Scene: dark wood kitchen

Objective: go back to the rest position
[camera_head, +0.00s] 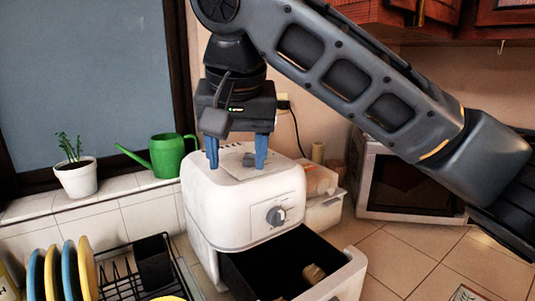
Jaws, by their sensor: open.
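My gripper (237,153) hangs from my arm above a white air fryer (215,192). Its two blue fingers point down and stand apart with nothing held between them. The fingertips are at or just above the fryer's top; I cannot tell whether they touch. The fryer's drawer (352,280) is pulled out at the front. A few small brownish pieces (313,274) lie in its dark basket.
A dish rack (125,279) with several blue and yellow plates stands at lower left. A green watering can (168,155) and a potted plant (76,177) stand on the ledge. A microwave (400,188) is at right, under wooden cabinets (440,12).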

